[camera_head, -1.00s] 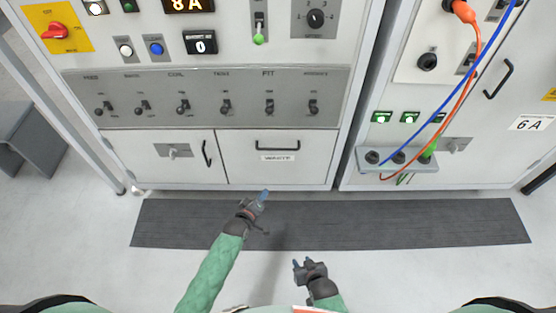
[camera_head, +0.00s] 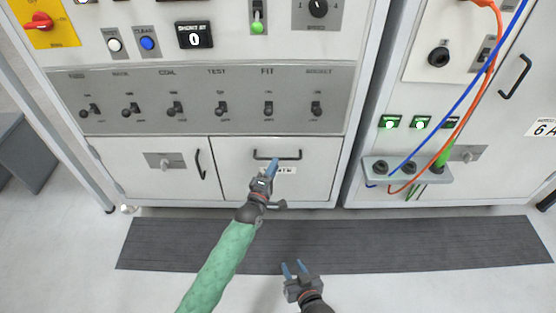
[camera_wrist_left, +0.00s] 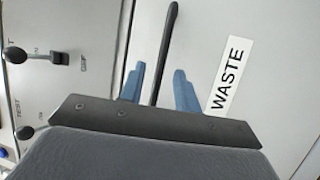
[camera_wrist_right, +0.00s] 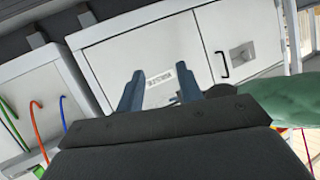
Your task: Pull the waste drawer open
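The waste drawer (camera_head: 318,181) is a white front panel low in the cabinet, flush with its surround. Its black bar handle (camera_head: 291,154) runs across the upper part, above a white label reading WASTE (camera_wrist_left: 227,75). My left gripper (camera_head: 273,168) is in front of the drawer at the handle. In the left wrist view its blue fingers (camera_wrist_left: 158,88) are apart, with the handle bar (camera_wrist_left: 163,50) between them; neither finger visibly touches it. My right gripper (camera_head: 295,270) is low, above the dark mat, with its blue fingers (camera_wrist_right: 162,92) apart and nothing between them.
A cabinet door (camera_head: 150,178) with a handle and latch lies left of the drawer. A switch panel (camera_head: 205,120) is above. At right, a socket shelf (camera_head: 432,178) juts out with blue and orange cables. The dark mat (camera_head: 400,243) in front is clear.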

